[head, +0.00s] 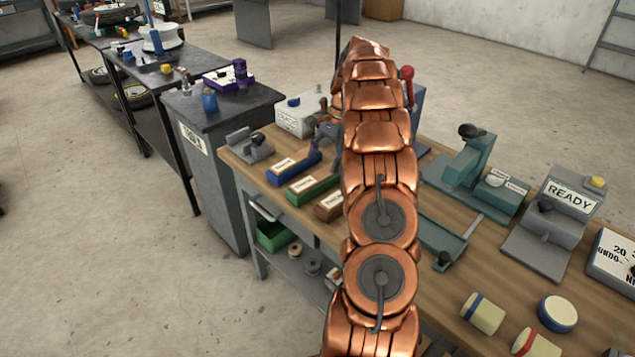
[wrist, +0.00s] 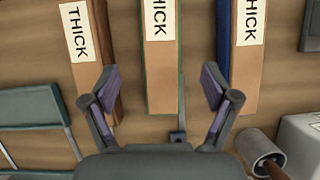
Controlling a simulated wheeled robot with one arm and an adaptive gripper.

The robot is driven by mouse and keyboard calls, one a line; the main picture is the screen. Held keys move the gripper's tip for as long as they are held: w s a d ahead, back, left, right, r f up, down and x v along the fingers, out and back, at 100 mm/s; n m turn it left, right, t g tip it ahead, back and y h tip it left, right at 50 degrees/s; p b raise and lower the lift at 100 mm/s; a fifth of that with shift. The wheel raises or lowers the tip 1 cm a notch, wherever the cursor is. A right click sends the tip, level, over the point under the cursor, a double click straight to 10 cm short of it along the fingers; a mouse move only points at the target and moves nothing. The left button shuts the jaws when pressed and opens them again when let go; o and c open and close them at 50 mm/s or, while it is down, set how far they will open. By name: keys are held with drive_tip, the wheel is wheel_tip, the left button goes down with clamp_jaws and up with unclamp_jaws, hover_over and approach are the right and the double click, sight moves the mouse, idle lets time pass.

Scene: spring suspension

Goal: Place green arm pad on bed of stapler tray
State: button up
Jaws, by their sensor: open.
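The green arm pad (head: 312,188) is a long block on the wooden workbench, between a blue pad (head: 293,167) and a brown pad (head: 330,206). In the wrist view the green pad (wrist: 160,82) has green sides, a brown upper face and a white label reading THICK. My gripper (wrist: 160,88) is open and empty, its fingers apart on either side of the green pad's near end. In the head view my copper arm hides part of the bench. A teal tray (head: 452,238) lies right of my arm, near a teal stapler-like device (head: 470,160); which one is the stapler tray is unclear.
A white box (head: 298,116) stands at the bench's back left, beside a grey fixture (head: 250,146). A grey stand reading READY (head: 568,200) is at right. Several cream rolls (head: 484,312) lie at the front right. A wooden-handled tool (wrist: 264,158) is close to my right finger.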

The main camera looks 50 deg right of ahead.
sight(318, 176)
drive_tip(key=shift+p+x, duration=0.8)
drive_tip(key=shift+x, duration=2.55)
drive_tip(key=shift+w+d, duration=0.1)
drive_tip(key=c, duration=1.5)
